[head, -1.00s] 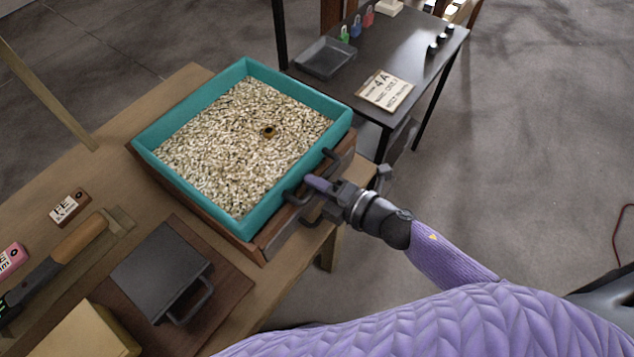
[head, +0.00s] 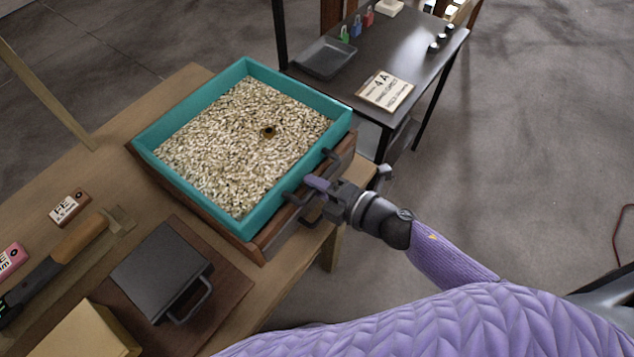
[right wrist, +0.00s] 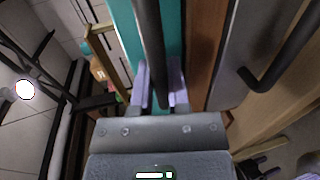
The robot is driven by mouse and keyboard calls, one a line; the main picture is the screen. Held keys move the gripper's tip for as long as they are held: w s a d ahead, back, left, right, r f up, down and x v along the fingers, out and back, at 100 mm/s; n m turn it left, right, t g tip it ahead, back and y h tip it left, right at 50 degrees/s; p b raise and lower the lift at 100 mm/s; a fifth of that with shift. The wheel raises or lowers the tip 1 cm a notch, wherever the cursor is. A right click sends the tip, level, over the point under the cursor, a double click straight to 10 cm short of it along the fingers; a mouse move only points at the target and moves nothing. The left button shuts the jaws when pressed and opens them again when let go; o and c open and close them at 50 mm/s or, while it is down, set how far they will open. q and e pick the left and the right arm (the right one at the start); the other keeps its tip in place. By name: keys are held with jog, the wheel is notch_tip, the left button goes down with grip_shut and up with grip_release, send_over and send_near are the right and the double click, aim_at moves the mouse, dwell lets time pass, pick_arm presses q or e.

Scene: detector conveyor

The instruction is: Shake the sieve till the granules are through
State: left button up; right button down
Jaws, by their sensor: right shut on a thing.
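The sieve (head: 247,67) is a teal rectangular frame with dark handles on its right side, resting over a brown wooden box (head: 262,250). It holds a broad layer of pale granules (head: 235,150), with one small dark round piece (head: 268,131) on top. My right gripper (head: 314,191) is at the sieve's near right side and is shut on its dark handle. In the right wrist view the fingers (right wrist: 159,90) close around the dark handle bar in front of the teal wall. What lies under the granules is hidden. My left gripper is not in view.
A dark lidded box with a handle (head: 165,270) and a wooden-handled tool (head: 80,238) lie on the wooden bench at the left.

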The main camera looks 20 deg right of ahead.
aim_at(300, 174)
jog(key=x, duration=0.3)
jog(key=r+x, duration=0.1)
jog(key=x, duration=0.1)
jog(key=shift+w+a, duration=0.35)
jog(key=shift+w, duration=0.1)
jog(key=c, duration=1)
grip_release()
jog(key=shift+r, duration=0.1)
jog(key=shift+c, duration=0.2)
jog(key=o, duration=0.4)
jog(key=shift+w+a, duration=0.1)
jog(key=shift+w, duration=0.05)
jog(key=v, duration=1)
jog(key=shift+p, duration=0.35)
